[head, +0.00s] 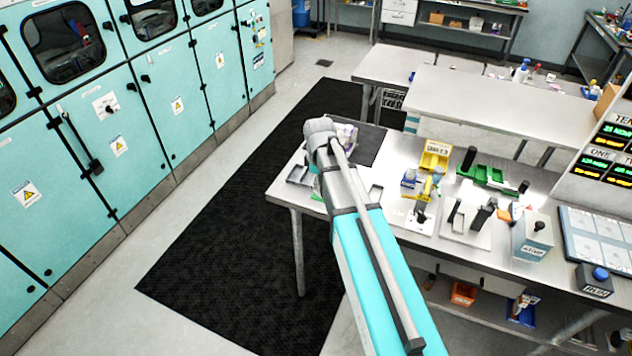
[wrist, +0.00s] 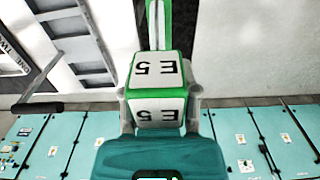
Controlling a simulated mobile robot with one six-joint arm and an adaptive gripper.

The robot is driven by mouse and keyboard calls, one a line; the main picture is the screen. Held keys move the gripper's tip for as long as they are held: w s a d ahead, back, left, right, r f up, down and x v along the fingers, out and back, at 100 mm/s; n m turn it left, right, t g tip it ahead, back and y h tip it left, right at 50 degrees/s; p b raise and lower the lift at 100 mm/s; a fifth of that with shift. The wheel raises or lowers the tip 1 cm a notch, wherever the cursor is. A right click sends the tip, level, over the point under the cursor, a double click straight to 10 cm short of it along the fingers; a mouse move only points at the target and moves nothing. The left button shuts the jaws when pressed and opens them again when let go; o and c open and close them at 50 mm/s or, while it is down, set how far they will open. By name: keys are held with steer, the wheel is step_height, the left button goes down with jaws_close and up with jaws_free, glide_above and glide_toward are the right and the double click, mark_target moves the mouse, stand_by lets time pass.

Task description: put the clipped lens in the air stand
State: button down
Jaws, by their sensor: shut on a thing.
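In the wrist view my gripper (wrist: 160,106) is shut on a white block with green edges (wrist: 158,72), marked E5 on two faces. A green upright part with a pale middle (wrist: 155,24) extends beyond the block to the top edge. The block appears to be the clip; I cannot make out a lens clearly. In the head view my arm reaches over the bench's left end, and the arm hides the gripper and what it holds. Small stands with dark posts (head: 480,216) are on the bench; I cannot tell which is the air stand.
A display panel stands at the right. Teal cabinets (head: 150,110) line the left; black floor matting (head: 225,235) between is clear.

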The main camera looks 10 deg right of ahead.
mark_target(319, 196)
step_height(319, 196, down, 8)
steer(key=b, duration=0.8)
steer(key=shift+f, duration=0.1)
stand_by(0.4)
